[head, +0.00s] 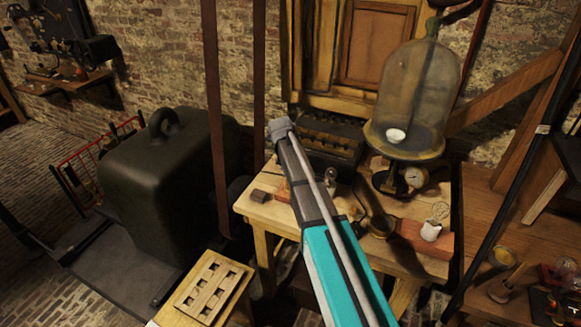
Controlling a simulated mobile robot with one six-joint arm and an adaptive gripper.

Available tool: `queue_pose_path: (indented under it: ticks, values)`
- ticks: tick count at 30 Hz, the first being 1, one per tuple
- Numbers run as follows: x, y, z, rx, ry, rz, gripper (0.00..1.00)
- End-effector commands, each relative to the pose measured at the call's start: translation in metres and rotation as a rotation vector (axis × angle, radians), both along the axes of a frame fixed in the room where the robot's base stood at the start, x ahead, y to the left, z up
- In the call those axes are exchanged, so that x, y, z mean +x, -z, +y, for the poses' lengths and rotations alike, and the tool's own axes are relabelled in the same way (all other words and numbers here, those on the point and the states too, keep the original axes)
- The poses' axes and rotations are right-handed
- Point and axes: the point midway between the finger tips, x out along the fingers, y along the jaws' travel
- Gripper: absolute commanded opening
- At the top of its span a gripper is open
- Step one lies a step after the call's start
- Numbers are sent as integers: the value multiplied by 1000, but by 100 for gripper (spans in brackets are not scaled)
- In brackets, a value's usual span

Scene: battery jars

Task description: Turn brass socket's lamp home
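A clear glass bulb (440,211) stands in a white base (430,232) on a reddish board at the right end of the wooden table (415,262). A round brass-coloured piece (381,224) sits left of it, by a dark curved part. Another brass-coloured round piece (502,257) is on the right-hand bench. I cannot tell which is the brass socket, or whether the bulb is fully seated. My teal and grey arm reaches up across the table, with its grey end left of the bulb. No gripper fingers can be made out.
A glass bell jar (415,85) on a stand with a gauge rises at the table's back. A dark ribbed box (330,140) is beside it. A large dark case (165,190) stands left. A slotted wooden block (208,288) is in front. Reddish glass pieces (560,272) lie far right.

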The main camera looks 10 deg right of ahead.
Motion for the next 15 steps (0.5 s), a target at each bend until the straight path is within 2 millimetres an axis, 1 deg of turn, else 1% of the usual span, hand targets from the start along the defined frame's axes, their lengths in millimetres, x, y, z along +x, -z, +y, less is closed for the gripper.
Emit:
queue_pose_path:
  ticks: [3, 6, 14, 15]
  values:
    - [1, 0, 0, 1, 69, 1, 15]
    - [1, 0, 0, 0, 100, 0, 15]
    - [1, 0, 0, 0, 106, 1, 15]
    - [1, 0, 0, 0, 105, 1, 79]
